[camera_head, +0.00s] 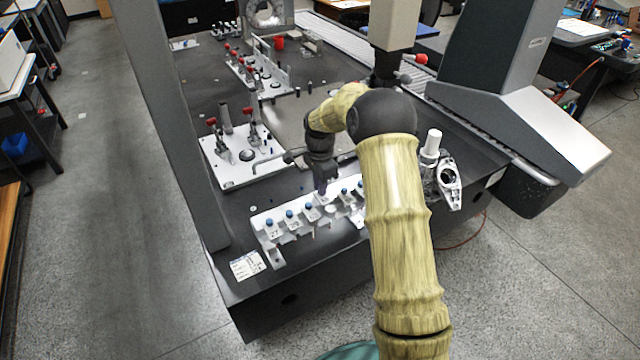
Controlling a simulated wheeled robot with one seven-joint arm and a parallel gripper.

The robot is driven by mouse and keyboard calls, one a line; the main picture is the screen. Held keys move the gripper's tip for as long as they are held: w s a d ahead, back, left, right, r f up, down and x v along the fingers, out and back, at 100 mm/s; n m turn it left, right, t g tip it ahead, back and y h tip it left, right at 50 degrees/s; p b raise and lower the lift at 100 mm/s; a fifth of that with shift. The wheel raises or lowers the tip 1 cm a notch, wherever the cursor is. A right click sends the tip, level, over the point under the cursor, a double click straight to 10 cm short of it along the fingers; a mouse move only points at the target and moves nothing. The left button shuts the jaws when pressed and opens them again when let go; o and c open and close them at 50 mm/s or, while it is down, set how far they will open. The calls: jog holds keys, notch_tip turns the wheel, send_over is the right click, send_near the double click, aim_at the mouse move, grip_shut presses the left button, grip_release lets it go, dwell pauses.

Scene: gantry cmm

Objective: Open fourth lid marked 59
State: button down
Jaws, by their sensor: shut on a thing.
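A pale grey rack (273,252) with a row of small lids with blue knobs lies along the front edge of the black table. Blue knobs show to the left (289,214) and right (344,191) of my gripper. My gripper (324,194) points down at the fourth lid place from the left and is shut on that lid's knob, which its fingers hide. Whether this lid is raised cannot be told. My arm covers the rack's right end.
A white fixture plate (225,175) with red-tipped clamps stands behind the rack on the left. A metal bracket (449,185) and a white cylinder (431,143) stand to the right of my arm. A grey gantry column (175,110) rises at the left. A paper label (247,265) lies front left.

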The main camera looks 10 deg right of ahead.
jog(key=shift+w+a+p, duration=0.15)
jog(key=shift+w+p, duration=0.2)
jog(key=shift+w, duration=0.1)
jog(key=c, duration=1.3)
grip_release()
notch_tip(320, 180, up, 17)
jog(key=shift+r, duration=0.2)
